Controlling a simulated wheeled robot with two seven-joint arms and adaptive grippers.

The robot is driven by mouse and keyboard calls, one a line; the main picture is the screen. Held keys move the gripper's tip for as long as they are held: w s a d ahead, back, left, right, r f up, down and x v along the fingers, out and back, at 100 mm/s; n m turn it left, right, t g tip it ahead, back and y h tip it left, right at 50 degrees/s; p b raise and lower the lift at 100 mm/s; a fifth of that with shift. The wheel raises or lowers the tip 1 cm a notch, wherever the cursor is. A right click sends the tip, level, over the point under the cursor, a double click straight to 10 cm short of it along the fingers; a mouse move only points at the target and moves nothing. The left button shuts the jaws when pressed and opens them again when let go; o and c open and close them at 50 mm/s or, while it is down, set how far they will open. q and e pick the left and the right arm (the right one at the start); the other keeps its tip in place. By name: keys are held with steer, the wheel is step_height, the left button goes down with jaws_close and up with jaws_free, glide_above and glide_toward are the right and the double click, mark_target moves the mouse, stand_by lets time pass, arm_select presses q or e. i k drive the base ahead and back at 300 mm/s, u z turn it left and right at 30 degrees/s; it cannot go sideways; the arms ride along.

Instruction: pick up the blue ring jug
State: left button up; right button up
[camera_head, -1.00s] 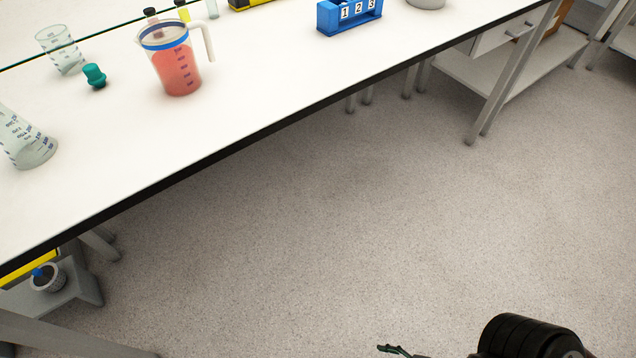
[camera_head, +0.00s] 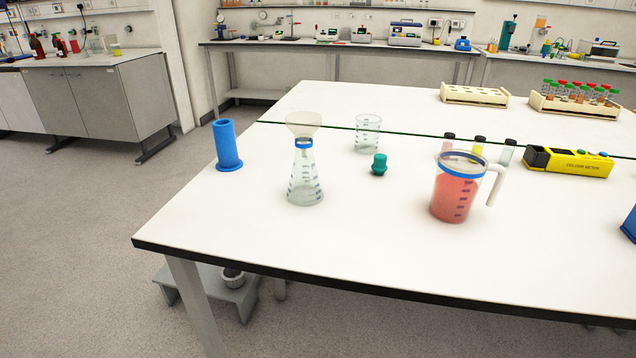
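The blue ring jug (camera_head: 456,188) stands upright on the white bench, right of centre. It is clear, holds red liquid, has a blue band near its rim, and its white handle points right. Neither of my grippers shows in the head view, so nothing is seen touching the jug.
A conical flask with a funnel (camera_head: 305,175), a green stopper (camera_head: 379,164), a beaker (camera_head: 368,133) and a blue cylinder (camera_head: 228,146) stand left of the jug. Small vials (camera_head: 479,147) and a yellow colour meter (camera_head: 568,162) are behind and right. The bench front is clear.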

mark_target(460, 173)
steer(key=z, duration=0.5)
steer(key=k, duration=0.6)
steer(key=u, duration=0.15)
steer(key=i, duration=0.6)
steer(key=u, duration=0.6)
steer(key=i, duration=0.65)
steer(key=z, duration=0.75)
steer(key=i, duration=0.5)
steer(key=z, duration=0.6)
